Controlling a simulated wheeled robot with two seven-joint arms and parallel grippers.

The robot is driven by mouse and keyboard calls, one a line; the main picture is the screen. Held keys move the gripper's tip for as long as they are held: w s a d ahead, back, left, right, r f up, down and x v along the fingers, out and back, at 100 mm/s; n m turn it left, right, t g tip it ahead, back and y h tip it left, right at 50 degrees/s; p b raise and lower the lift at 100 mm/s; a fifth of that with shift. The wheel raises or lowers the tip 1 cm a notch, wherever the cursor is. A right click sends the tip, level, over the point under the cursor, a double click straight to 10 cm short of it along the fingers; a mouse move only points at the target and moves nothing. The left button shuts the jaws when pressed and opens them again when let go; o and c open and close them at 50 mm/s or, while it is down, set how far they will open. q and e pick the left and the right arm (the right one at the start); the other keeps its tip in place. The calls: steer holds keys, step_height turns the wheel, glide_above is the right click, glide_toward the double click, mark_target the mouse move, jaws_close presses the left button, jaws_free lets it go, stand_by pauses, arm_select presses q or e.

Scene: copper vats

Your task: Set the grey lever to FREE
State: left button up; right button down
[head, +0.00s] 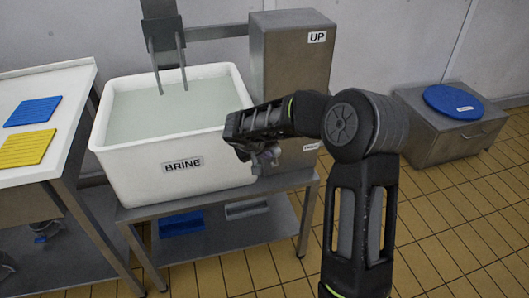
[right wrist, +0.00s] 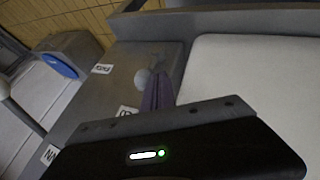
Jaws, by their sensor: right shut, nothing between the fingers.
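The steel lift housing (head: 290,70) stands behind and right of the white brine tub, with an UP label (head: 317,37) near its top. My right gripper (head: 266,158) is shut and empty, in front of the housing's lower part beside the tub's right edge. In the right wrist view, its fingers (right wrist: 157,92) are together beside a small pale rounded knob (right wrist: 141,78), which may be the grey lever's end. I cannot tell whether they touch. The lever's shaft and setting are not clear. A lower label (head: 311,146) is partly hidden and too small to read surely. My left gripper is not seen.
The white BRINE tub (head: 130,145) holds pale liquid on a steel stand (head: 220,232). A two-pronged metal fork (head: 167,45) hangs over it. A table (head: 75,80) with blue and yellow boards is left. A low steel box (head: 430,140) with a blue lid is right. Tiled floor is clear between.

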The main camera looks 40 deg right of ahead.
steer(key=shift+d+r, duration=0.1)
steer(key=shift+s+d+y, duration=0.1)
steer(key=shift+d+y, duration=0.05)
steer(key=shift+y, duration=0.15)
steer(key=shift+d+r+p, duration=0.15)
steer(key=shift+d+p, duration=0.05)
steer(key=shift+p, duration=0.3)
steer(key=shift+s+d+r+m+y+p, duration=0.2)
steer(key=shift+d+r+m+y+p, duration=0.15)
steer(key=shift+y+p, duration=0.3)
steer(key=s+d+f+m+t+y+p, duration=0.2)
steer(key=s+d+f+t+y+p, duration=0.1)
steer(key=d+y+p, duration=0.4)
steer(key=d+p, duration=0.1)
steer(key=p, duration=0.2)
steer(key=shift+d+f, duration=0.2)
steer(key=shift+d, duration=0.1)
